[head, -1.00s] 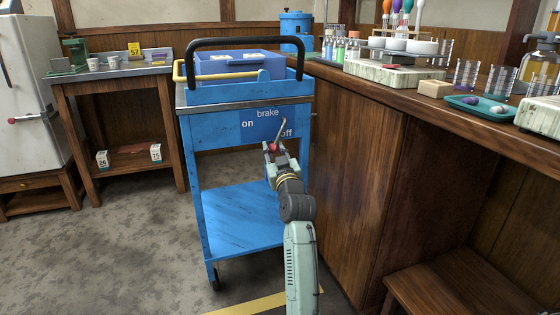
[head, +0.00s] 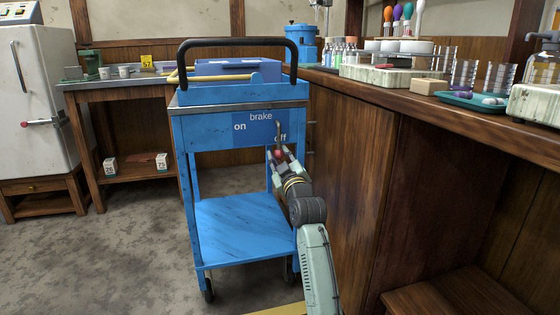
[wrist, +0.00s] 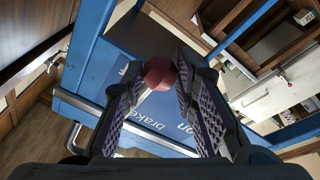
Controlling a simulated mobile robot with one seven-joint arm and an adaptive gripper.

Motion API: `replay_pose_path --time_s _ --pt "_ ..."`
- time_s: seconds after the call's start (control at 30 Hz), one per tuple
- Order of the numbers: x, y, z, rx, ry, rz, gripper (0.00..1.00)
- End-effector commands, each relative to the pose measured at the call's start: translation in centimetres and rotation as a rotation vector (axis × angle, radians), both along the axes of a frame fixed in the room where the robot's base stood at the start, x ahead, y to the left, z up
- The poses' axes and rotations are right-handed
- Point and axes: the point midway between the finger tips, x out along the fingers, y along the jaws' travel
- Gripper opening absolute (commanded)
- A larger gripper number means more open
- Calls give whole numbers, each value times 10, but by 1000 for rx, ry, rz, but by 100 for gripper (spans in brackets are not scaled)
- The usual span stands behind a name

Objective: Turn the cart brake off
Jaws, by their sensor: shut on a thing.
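The blue cart (head: 240,225) stands in the middle of the head view. Its brake panel (head: 258,128) reads "brake" above, "on" at the left and "off" at the right. The thin metal brake lever (head: 277,131) hangs almost straight down beside the "off" label. Its red knob (head: 279,154) is at the lower end. My gripper (head: 281,157) is shut on this knob. In the wrist view the red knob (wrist: 159,73) sits between the two ridged fingers near their tips. Part of the lever is hidden by the fingers there.
A wooden counter (head: 345,190) with labware stands close along the right of the cart and my arm. A side table (head: 118,82) and a white fridge (head: 45,95) stand at the left. The floor (head: 110,255) left of the cart is clear.

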Motion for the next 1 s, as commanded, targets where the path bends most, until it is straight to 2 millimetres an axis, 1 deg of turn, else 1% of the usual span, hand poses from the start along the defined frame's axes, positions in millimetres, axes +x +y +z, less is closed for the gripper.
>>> replay_pose_path --time_s 0.37,0.4,0.7,1.0 --pt "0 -1 1 -7 -4 -3 0" --pt "0 -1 1 -7 -4 -3 28" --pt "0 -1 1 -5 -3 -1 48" --pt "0 0 2 -5 -3 -1 48"
